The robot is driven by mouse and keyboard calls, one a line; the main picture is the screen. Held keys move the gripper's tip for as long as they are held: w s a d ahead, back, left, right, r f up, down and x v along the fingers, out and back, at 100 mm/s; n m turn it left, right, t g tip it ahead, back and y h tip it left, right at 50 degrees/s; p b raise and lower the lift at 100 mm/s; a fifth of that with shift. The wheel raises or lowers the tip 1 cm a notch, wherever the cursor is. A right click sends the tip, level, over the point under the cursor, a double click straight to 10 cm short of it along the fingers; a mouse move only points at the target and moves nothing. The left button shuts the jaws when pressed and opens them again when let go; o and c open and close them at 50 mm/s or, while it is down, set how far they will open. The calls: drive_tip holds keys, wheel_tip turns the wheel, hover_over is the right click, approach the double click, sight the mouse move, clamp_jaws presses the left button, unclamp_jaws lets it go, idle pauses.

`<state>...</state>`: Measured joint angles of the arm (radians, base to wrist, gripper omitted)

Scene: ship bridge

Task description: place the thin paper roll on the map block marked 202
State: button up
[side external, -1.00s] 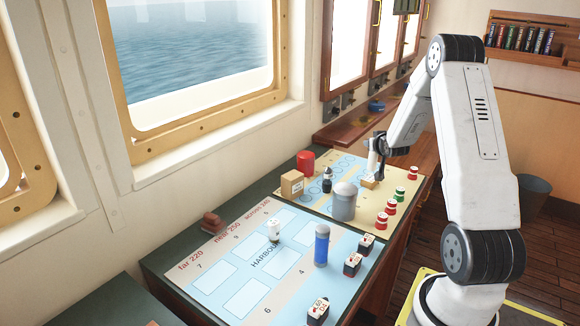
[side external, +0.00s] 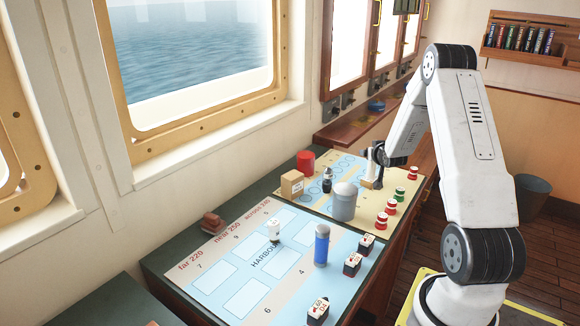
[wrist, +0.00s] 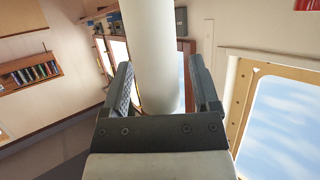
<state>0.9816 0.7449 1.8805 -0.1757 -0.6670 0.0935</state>
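A slim white cylinder (side external: 370,164), which looks like the thin paper roll, stands upright at the far end of the table, by a small tan block (side external: 367,184). I cannot tell whether it rests on that block. My gripper (side external: 377,168) is beside it. In the wrist view the white roll (wrist: 153,45) runs between the two fingers of my gripper (wrist: 160,65). The fingers are apart, with a gap showing at the right finger. I cannot read a 202 mark on any block.
A grey domed cylinder (side external: 343,202), a tan box (side external: 292,184), a red cylinder (side external: 305,161) and red and green spools (side external: 388,206) stand near.

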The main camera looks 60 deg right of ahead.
drive_tip(key=shift+r, duration=0.2)
drive_tip(key=shift+a, duration=0.1)
drive_tip(key=v, duration=1.2)
